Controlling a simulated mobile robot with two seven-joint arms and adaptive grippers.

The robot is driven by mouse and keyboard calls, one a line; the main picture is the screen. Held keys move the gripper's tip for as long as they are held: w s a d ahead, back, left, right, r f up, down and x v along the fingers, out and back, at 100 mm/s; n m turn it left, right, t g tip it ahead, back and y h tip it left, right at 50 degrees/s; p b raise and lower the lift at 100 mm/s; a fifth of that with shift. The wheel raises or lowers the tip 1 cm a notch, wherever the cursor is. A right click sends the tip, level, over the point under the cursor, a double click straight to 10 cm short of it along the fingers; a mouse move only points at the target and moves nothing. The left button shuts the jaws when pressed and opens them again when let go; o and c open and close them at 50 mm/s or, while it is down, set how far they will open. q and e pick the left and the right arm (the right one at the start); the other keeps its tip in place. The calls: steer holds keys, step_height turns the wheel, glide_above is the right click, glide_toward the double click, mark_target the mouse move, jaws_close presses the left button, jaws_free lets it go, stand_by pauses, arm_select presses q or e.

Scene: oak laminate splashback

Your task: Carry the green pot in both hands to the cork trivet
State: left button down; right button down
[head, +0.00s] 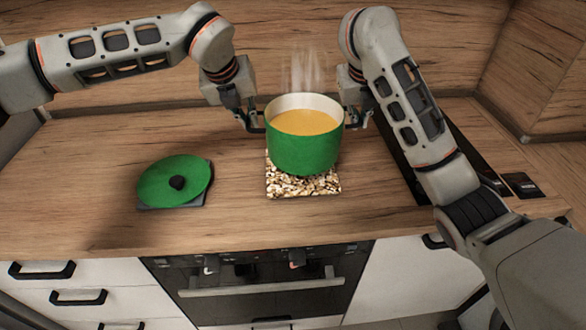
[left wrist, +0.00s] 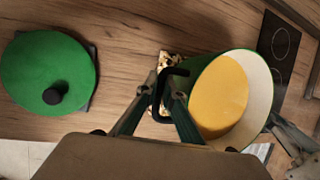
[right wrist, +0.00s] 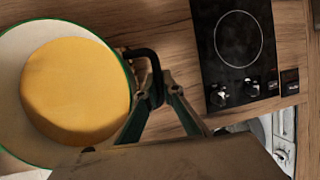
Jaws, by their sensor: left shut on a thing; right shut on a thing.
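The green pot (head: 305,151) is upright, with orange-yellow contents and steam above it. It is over the back part of the cork trivet (head: 303,187), a speckled tan-and-white square whose front strip shows. I cannot tell whether the pot touches it. My left gripper (head: 251,122) is shut on the pot's left handle; the black handle (left wrist: 165,88) shows between its fingers in the left wrist view. My right gripper (head: 356,121) is shut on the right handle (right wrist: 150,65). The pot hides the trivet's back part.
A green lid (head: 160,185) with a black knob lies on a dark slab at the left of the worktop. A black hob (right wrist: 236,50) lies to the right, partly behind my right arm. An oven (head: 255,290) is under the front edge. Worktop between lid and trivet is clear.

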arm_select(q)
steer(key=shift+w+a+r, duration=0.1)
steer(key=shift+a+r, duration=0.1)
steer(key=shift+a, duration=0.15)
arm_select(e)
steer(key=shift+a+r, duration=0.1)
steer(key=shift+r, duration=0.1)
arm_select(q)
steer(key=shift+d, duration=0.1)
